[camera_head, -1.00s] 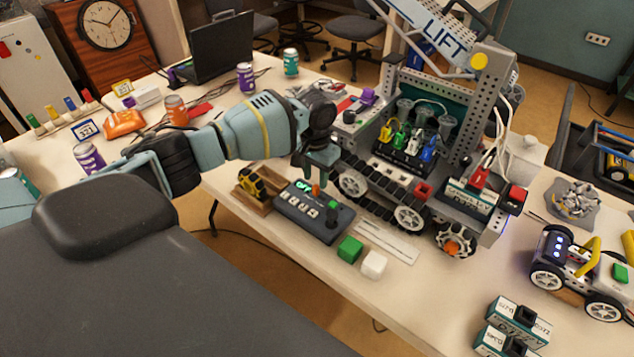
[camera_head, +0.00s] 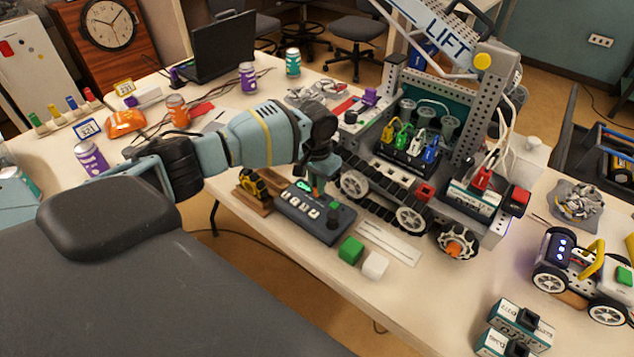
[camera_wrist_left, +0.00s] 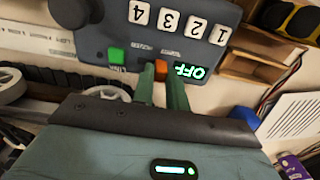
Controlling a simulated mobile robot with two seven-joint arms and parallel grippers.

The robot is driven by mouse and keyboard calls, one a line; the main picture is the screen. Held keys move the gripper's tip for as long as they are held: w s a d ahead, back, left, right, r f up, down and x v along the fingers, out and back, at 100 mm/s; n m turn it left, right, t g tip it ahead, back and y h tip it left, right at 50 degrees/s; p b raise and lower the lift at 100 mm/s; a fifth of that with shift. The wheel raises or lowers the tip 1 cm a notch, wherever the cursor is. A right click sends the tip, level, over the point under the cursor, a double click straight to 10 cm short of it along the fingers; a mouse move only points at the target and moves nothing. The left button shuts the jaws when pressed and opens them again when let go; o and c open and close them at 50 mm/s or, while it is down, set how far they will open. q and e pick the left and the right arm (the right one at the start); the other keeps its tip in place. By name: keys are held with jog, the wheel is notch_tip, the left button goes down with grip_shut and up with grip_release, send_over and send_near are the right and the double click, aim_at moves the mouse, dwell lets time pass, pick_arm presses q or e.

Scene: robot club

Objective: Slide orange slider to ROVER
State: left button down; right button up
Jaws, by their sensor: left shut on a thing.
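The dark grey control panel (camera_head: 290,212) lies on the table, with a row of white numbered buttons and a black knob. The orange slider (camera_wrist_left: 161,69) shows in the left wrist view on the panel between the lit OFF display (camera_wrist_left: 190,72) and a green button (camera_wrist_left: 117,56). Small labels beside the slider are too small to read surely. My left gripper (camera_head: 318,186) points down over the panel's far edge, its fingers (camera_wrist_left: 162,88) shut on the slider. In the head view the fingers mostly hide the slider. My right gripper is not in view.
The large tracked robot (camera_head: 405,190) stands right behind the panel. A wooden holder (camera_head: 252,200) with a yellow-black item sits to its left. A green cube (camera_head: 350,250) and a white cube (camera_head: 375,264) lie in front on the right.

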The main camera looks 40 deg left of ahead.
pick_arm(q)
jog(key=shift+d, duration=0.1)
jog(key=shift+d+r+p, duration=0.2)
jog(key=shift+d+p, duration=0.45)
jog(key=shift+d, duration=0.55)
jog(key=shift+s+f, duration=0.1)
jog(key=shift+f, duration=0.15)
jog(key=c, duration=1.4)
grip_release()
jog(key=shift+d, duration=0.15)
jog(key=shift+r, duration=0.1)
